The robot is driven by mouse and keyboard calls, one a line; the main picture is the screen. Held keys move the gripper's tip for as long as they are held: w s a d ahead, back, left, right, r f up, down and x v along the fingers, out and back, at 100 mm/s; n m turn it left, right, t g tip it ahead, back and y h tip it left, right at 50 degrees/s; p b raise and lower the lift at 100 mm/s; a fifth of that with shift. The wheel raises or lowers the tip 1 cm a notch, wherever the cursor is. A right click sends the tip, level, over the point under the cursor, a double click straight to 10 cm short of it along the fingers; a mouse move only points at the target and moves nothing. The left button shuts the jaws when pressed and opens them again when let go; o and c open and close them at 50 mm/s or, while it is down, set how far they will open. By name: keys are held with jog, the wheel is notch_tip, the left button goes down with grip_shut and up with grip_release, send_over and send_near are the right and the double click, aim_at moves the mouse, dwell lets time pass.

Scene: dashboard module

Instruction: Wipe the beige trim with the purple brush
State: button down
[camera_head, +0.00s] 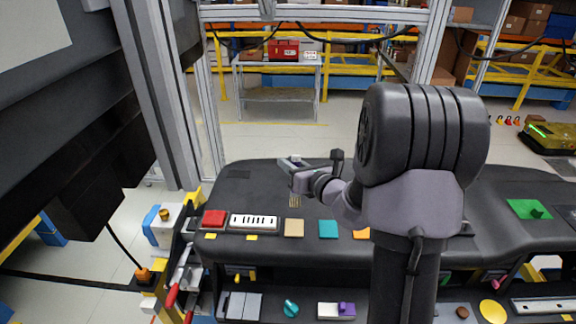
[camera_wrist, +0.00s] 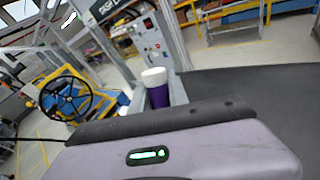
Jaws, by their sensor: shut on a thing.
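The beige trim (camera_head: 293,228) is a small square on the dark dashboard, between the white slotted panel and a teal square. My gripper (camera_head: 296,164) is above the dashboard, behind the beige trim in the head view. It is shut on the purple brush, whose purple body with a pale end (camera_wrist: 157,92) shows past my gripper housing in the wrist view. Thin tan streaks (camera_head: 294,201), perhaps the brush's bristles, lie between my gripper and the trim; I cannot tell whether they touch the dashboard.
A red square (camera_head: 214,218), the white slotted panel (camera_head: 253,222), a teal square (camera_head: 328,229) and an orange piece (camera_head: 361,234) line the dashboard front. A lower shelf holds a white and purple block (camera_head: 336,310) and a teal knob (camera_head: 290,307). The dashboard's back left surface is clear.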

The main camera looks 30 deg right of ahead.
jog(key=shift+a+r+p, duration=0.1)
jog(key=shift+r+p, duration=0.5)
jog(key=shift+r, duration=0.4)
